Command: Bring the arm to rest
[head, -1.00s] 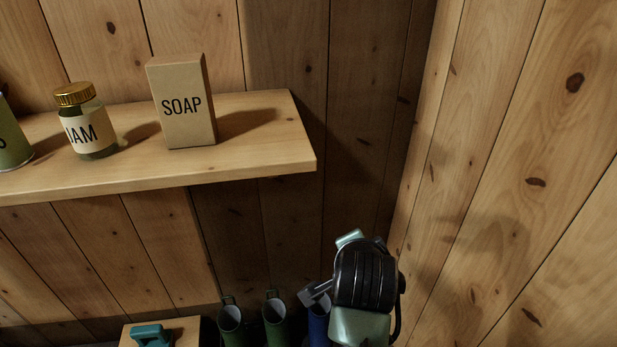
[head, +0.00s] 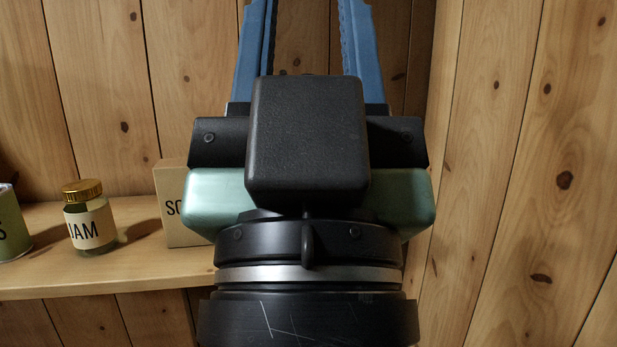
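My gripper (head: 307,12) stands upright, close to the camera, in the middle of the head view. Its two blue fingers point up and are wide apart, with only wall planks showing between them. The fingertips run to the top edge of the picture. No object shows in its grasp. The dark wrist below it fills the lower middle and hides the shelf's right part.
A wooden shelf (head: 100,281) on the left carries a green tin (head: 12,232), a jam jar (head: 90,222) and a soap box (head: 172,217), partly hidden behind my gripper. A plank side wall (head: 530,180) stands on the right.

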